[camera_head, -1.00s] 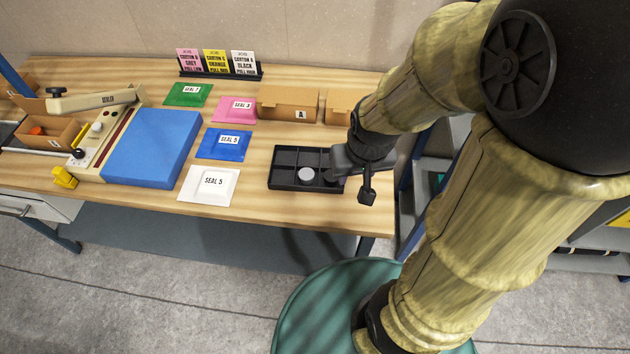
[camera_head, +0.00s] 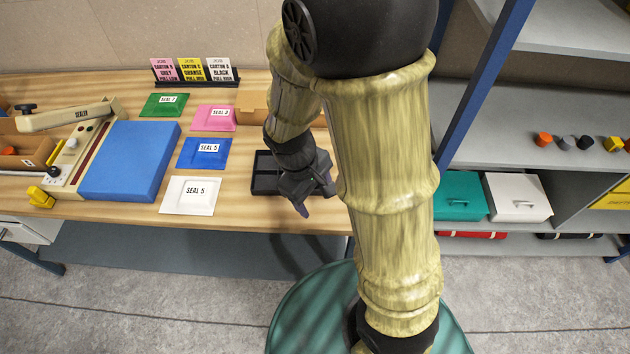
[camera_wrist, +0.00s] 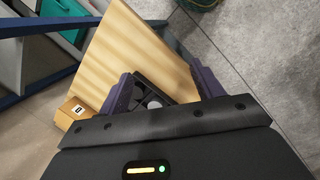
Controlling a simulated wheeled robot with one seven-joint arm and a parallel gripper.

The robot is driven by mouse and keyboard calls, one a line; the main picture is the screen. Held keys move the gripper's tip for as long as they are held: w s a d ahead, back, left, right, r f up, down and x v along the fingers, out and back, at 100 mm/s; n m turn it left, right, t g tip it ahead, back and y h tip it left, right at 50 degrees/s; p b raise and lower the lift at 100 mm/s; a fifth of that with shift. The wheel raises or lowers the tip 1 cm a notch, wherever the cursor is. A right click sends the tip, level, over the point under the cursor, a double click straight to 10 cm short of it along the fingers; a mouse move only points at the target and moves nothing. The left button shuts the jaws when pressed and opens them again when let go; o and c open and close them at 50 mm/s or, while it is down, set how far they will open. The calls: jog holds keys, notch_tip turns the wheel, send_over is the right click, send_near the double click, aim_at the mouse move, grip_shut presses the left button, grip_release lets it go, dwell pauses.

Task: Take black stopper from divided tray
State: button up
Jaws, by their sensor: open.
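The black divided tray (camera_head: 264,178) sits on the wooden bench in the head view, largely hidden behind my arm and gripper. In the wrist view the tray (camera_wrist: 151,80) shows between my fingers, some way beyond them. A light grey round stopper (camera_wrist: 154,104) lies in it, partly cut off by the gripper body. A dark round piece (camera_wrist: 138,93) beside it looks like a black stopper, though it is small and shaded. My gripper (camera_head: 317,200) is open and empty, above the tray's right side. Its spread fingers (camera_wrist: 161,72) also show in the wrist view.
Seal pouches, including a white one (camera_head: 190,195), lie left of the tray. A blue pad (camera_head: 130,160) and sealer (camera_head: 70,115) are farther left. A carton (camera_head: 252,112) stands behind the tray. Shelves (camera_head: 540,130) with loose stoppers and boxes stand at the right.

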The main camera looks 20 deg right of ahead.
jog(key=w+a+f+n+t+h+b, duration=0.1)
jog(key=w+a+f+n+t+h, duration=0.1)
jog(key=n, duration=0.6)
jog(key=w+a+f+n+t+h+b, duration=0.1)
jog(key=w+a+f+n+t+h, duration=0.2)
jog(key=a+f+n+t+h, duration=0.2)
jog(key=a+n+h, duration=0.2)
jog(key=a+n, duration=0.1)
jog(key=a, duration=0.1)
jog(key=shift+w+a+f+n, duration=0.15)
jog(key=shift+w+f+n, duration=0.15)
jog(key=shift+n, duration=0.1)
jog(key=p+x, duration=0.3)
jog(key=x, duration=0.8)
jog(key=shift+w+d, duration=0.3)
jog(key=shift+d, duration=0.05)
jog(key=shift+w+d+f, duration=0.1)
jog(key=shift+d+f, duration=0.05)
